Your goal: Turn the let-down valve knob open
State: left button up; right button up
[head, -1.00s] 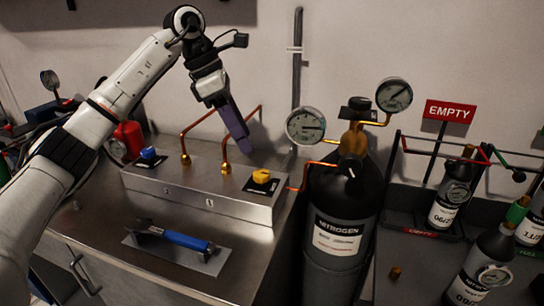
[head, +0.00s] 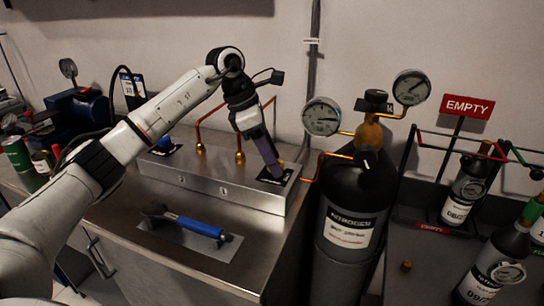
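A steel manifold box (head: 235,193) stands on the bench, with copper pipes rising from it. At its right end is a black label plate (head: 276,180) with a yellow knob (head: 282,164), now mostly hidden behind my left gripper (head: 275,172). The purple fingers point down at the yellow knob, seen edge-on, so I cannot tell whether they are open, shut or touching it. A blue knob (head: 163,143) at the box's left end is partly covered by my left arm. I cannot read which knob is the let-down valve. My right gripper is not in view.
A black nitrogen cylinder (head: 345,220) with two gauges stands close to the right of the box. A blue-handled tool (head: 194,227) lies on a plate in front. A red EMPTY sign (head: 467,106) and small bottles stand at the right.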

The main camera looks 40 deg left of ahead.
pick_arm(q)
jog(key=c, duration=0.9)
